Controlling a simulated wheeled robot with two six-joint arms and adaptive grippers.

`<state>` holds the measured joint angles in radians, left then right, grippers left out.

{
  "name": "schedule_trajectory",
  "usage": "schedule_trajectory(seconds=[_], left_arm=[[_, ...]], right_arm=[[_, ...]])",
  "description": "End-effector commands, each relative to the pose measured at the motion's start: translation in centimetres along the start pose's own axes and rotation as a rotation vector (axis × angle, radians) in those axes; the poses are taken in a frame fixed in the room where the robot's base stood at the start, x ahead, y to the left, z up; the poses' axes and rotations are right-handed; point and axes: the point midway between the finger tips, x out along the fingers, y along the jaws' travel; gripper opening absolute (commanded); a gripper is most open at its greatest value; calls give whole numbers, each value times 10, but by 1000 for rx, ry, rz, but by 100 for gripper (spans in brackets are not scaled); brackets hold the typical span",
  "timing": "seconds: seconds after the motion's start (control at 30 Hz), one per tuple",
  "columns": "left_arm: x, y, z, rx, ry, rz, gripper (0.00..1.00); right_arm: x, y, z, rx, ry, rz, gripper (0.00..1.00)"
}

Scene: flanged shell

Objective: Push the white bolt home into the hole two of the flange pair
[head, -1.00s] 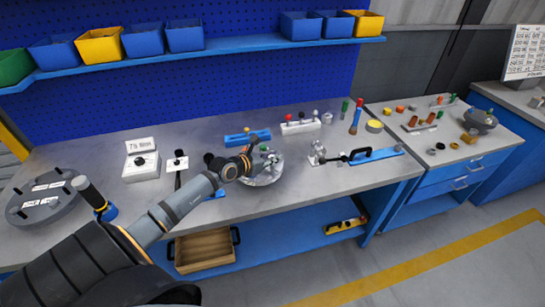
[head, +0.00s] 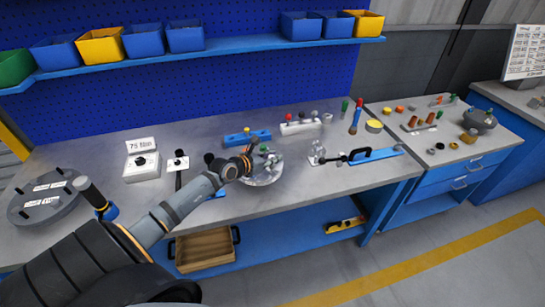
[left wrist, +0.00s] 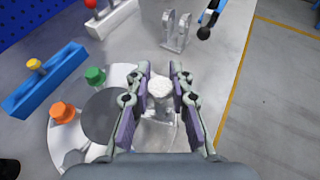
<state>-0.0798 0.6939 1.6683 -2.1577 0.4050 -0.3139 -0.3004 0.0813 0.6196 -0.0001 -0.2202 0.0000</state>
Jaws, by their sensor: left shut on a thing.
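The flange pair (left wrist: 62,135) is a round pale grey disc with a dark round middle, lying on the workbench; it also shows in the head view (head: 272,179). A green bolt (left wrist: 95,76) and an orange bolt (left wrist: 62,112) stand on its rim. My left gripper (left wrist: 160,92) is shut on the white bolt (left wrist: 159,88), at the rim's right side in the left wrist view. The fingers flank the bolt head. The hole under it is hidden, so I cannot tell how deep the bolt sits. In the head view my left gripper (head: 262,160) is over the flange pair.
A blue block with a yellow knob (head: 247,136) and a white rack with coloured knobs (head: 300,125) stand behind. A clamp with a blue base (head: 375,156) is to the right. A dark grey round fixture (head: 42,205) lies at the left. Bare bench lies in front right.

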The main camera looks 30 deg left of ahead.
Motion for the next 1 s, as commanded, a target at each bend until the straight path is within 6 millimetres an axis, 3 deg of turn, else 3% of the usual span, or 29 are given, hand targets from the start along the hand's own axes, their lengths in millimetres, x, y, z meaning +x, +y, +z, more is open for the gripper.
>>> schedule_trajectory(seconds=[1.0], left_arm=[[3,0,-7,0,-1,0,0]], right_arm=[[3,-2,0,1,1,-2,40]])
